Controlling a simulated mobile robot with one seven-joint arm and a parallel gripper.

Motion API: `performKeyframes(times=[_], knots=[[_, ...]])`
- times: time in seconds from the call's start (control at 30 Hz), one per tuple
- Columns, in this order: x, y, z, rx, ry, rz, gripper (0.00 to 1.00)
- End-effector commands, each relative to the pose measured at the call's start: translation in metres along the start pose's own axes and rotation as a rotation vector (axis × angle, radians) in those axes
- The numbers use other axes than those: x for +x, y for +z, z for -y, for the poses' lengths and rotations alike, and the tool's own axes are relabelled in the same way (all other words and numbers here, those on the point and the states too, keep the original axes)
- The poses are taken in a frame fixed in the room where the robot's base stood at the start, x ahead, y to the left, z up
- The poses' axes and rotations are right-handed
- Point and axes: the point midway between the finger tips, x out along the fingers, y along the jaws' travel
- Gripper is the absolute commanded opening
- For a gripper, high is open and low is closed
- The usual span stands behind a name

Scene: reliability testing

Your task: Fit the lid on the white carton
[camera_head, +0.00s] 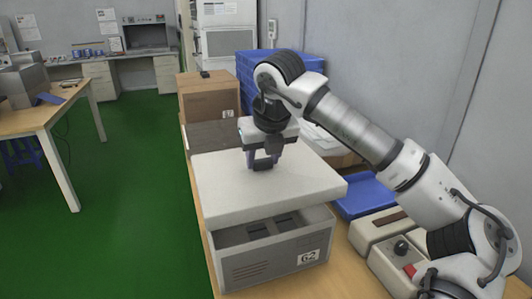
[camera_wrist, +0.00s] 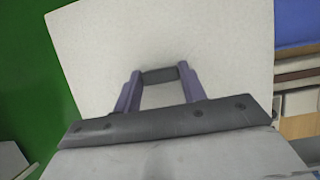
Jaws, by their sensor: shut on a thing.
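The white lid (camera_head: 222,190) is a broad, thick slab above the carton, and its top fills much of the wrist view (camera_wrist: 95,60). My gripper (camera_head: 263,164) is shut on the dark handle at the middle of the lid's top; the handle shows between the two fingers (camera_wrist: 160,76) in the wrist view. The carton (camera_head: 252,273) is a pale grey-white box with a label on its front, below the lid. A gap shows between the lid's front edge and the carton's front rim, with dark items inside. The lid hides the carton's back part.
A brown box (camera_head: 208,96) and blue crates (camera_head: 246,68) stand behind. A blue tray (camera_head: 366,194) and a grey device with a red part (camera_head: 395,262) lie to the right on the wooden table. Green floor (camera_head: 130,200) is open at left; a wall stands at right.

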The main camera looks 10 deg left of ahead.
Motion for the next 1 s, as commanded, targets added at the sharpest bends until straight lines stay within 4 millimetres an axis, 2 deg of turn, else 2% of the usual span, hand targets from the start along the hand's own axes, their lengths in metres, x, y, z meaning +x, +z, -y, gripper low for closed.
performKeyframes(times=[0.5,1.0], knots=[[0.044,-0.018,0.0,0.0,0.0,0.0,0.18],[0.049,-0.02,0.0,0.0,0.0,-0.001,0.18]])
